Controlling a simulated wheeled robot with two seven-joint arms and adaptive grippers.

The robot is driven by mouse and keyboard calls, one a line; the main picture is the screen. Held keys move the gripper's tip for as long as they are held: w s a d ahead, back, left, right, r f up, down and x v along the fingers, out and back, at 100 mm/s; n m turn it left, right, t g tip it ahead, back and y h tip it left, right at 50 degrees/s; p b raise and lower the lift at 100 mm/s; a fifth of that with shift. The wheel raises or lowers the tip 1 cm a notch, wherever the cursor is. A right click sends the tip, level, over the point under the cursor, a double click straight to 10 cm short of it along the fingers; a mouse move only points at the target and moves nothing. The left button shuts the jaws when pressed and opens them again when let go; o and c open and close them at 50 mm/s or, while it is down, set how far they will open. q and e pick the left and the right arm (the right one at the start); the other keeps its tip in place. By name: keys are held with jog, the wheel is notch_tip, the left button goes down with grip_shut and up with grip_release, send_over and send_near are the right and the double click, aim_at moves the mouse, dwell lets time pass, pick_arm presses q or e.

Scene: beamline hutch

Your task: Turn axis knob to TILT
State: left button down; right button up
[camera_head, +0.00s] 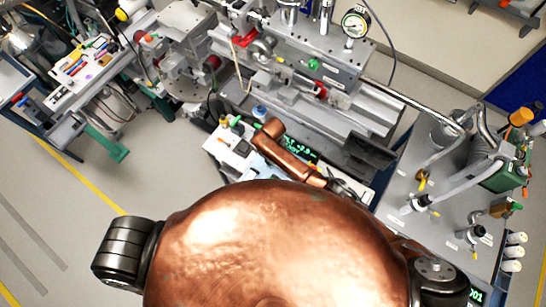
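A light control box (232,150) with small coloured buttons and a green-lit text display (300,146) sits in the middle of the view. One of my copper arm links lies across it and covers part of its face. The axis knob cannot be made out; it may be under the arm or too small to tell. I see no fingertips of either gripper. My large copper body fills the bottom centre and hides what is below it.
A grey rail bench (310,110) with a round dial gauge (355,24) stands behind the box. A grey table (395,190) with hoses and fittings is at right. A cart with tools (85,65) is at upper left. The floor (60,190) at left is clear.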

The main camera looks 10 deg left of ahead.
jog(key=shift+w+a+r, duration=0.2)
jog(key=shift+a+r, duration=0.05)
dwell(0.3)
jog(key=o, duration=0.8)
jog(key=shift+c, duration=0.2)
jog(key=o, duration=0.4)
jog(key=shift+d+f, duration=0.15)
jog(key=shift+s, duration=0.1)
notch_tip(320, 180, up, 12)
